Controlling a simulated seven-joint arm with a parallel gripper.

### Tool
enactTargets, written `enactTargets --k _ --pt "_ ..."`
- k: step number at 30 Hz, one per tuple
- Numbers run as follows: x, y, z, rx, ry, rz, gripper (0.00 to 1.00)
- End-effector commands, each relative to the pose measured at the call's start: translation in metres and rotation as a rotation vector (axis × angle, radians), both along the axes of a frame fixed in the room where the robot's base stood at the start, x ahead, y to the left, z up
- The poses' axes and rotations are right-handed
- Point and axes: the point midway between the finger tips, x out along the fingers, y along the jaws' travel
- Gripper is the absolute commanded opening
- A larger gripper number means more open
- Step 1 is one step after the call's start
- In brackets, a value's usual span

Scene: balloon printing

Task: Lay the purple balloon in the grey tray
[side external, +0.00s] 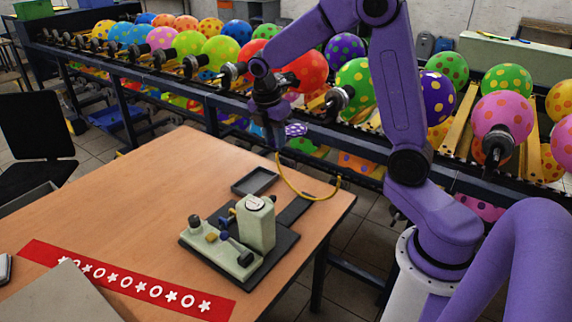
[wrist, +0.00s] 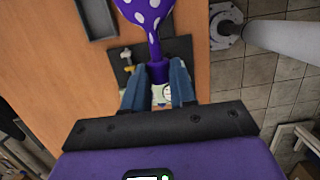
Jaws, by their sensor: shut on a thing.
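The purple balloon with white dots (side external: 296,130) is uninflated and hangs in the air above the far right part of the table. My gripper (side external: 276,138) is shut on its neck. In the wrist view my gripper (wrist: 158,82) pinches the purple neck, and the dotted body of the balloon (wrist: 146,14) points away from the fingers, cut off by the top edge. The grey tray (side external: 255,181) lies flat and empty on the table, below and left of the gripper. It also shows in the wrist view (wrist: 97,24) at the upper left, beside the balloon.
A pale green printing machine (side external: 257,222) on a dark base stands just in front of the tray. A yellow cable (side external: 300,191) curves by the table's right edge. A red strip with white shapes (side external: 120,279) lies at the front left. Inflated balloons on a rack (side external: 307,69) line the back.

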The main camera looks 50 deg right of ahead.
Motion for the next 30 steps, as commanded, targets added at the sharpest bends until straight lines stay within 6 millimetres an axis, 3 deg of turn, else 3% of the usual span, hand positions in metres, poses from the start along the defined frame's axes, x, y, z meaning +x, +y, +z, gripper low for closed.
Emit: enactTargets --k 8,18,24,30 --pt "0.061 -0.005 -0.033 0.000 0.004 -0.002 0.02" --pt "0.132 -0.022 -0.098 0.000 0.004 -0.002 0.02" --pt "0.162 -0.036 -0.143 0.000 0.003 -0.001 0.02" --pt "0.179 -0.048 -0.183 -0.001 0.002 0.000 0.02"
